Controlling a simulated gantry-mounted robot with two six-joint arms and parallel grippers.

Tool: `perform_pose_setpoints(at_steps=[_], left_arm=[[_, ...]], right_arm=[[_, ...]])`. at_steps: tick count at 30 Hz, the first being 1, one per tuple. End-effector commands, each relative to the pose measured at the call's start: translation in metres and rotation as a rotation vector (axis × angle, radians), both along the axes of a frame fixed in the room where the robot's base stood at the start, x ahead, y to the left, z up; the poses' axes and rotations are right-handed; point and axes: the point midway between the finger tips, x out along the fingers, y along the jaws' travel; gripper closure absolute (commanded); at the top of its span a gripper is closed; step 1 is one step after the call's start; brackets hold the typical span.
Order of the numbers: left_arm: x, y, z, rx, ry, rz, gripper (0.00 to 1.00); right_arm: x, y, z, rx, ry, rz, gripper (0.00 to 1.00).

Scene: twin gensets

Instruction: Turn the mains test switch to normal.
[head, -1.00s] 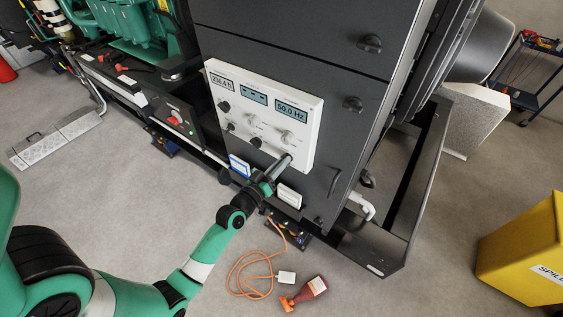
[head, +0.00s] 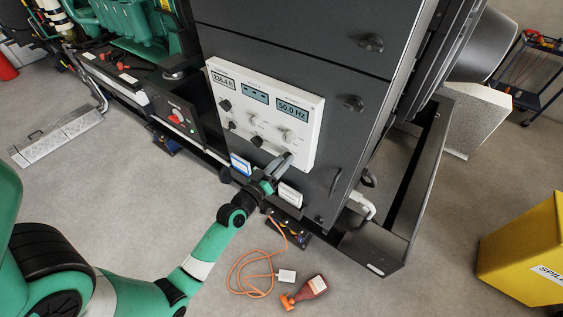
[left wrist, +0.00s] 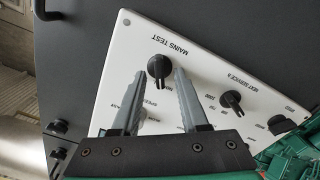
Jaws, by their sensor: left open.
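The mains test switch (left wrist: 159,66) is a black rotary knob on the white control panel (left wrist: 130,40), under the printed words MAINS TEST. Its narrow handle points down in the left wrist view. My left gripper (left wrist: 157,73) is open, with its two grey fingers apart. The fingertips appear one on each side of the knob's lower part; I cannot tell whether they touch it. In the head view my left gripper (head: 288,157) is at the lower right corner of the panel (head: 312,130) and hides the switch. My right gripper is not in view.
Other knobs, including a black one (left wrist: 231,99), sit beside the switch on the panel. The dark cabinet (head: 350,125) surrounds it. A yellow spill bin (head: 525,250) stands right.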

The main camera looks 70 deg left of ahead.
Motion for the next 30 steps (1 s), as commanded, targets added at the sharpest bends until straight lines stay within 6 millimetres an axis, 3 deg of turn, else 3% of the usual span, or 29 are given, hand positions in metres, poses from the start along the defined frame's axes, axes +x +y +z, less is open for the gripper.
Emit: perform_pose_setpoints(at_steps=[5,18,30], left_arm=[[-0.011,-0.006,-0.002,-0.001,0.001,0.000,0.56],[-0.090,-0.054,-0.004,-0.001,0.000,0.002,0.56],[-0.100,-0.060,0.000,0.000,0.000,0.000,0.56]], right_arm=[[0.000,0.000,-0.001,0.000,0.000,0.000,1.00],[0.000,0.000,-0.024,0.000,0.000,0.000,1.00],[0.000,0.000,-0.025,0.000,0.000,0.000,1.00]])
